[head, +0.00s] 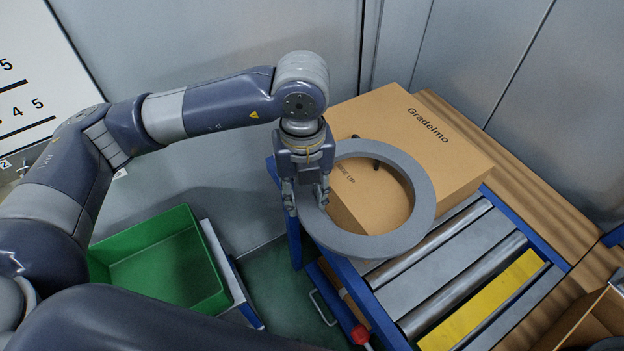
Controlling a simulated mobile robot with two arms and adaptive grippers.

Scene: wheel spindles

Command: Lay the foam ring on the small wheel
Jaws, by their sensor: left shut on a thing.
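The grey foam ring (424,205) is in the head view, in the air in front of a cardboard box and over the near end of a roller conveyor. My left gripper (308,197) points down and is shut on the left side of the ring's band. The ring looks roughly flat, with its right side reaching out away from the fingers. Through its opening I see part of the box. I cannot make out the small wheel in this view. My right gripper is not in view.
The cardboard box (440,150) marked "Gradelmo" stands behind the ring. The conveyor (440,275) has metal rollers, blue rails and a yellow strip (485,300). A green bin (165,262) is at lower left. A red knob (361,335) is below the conveyor. Grey panels close off the back.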

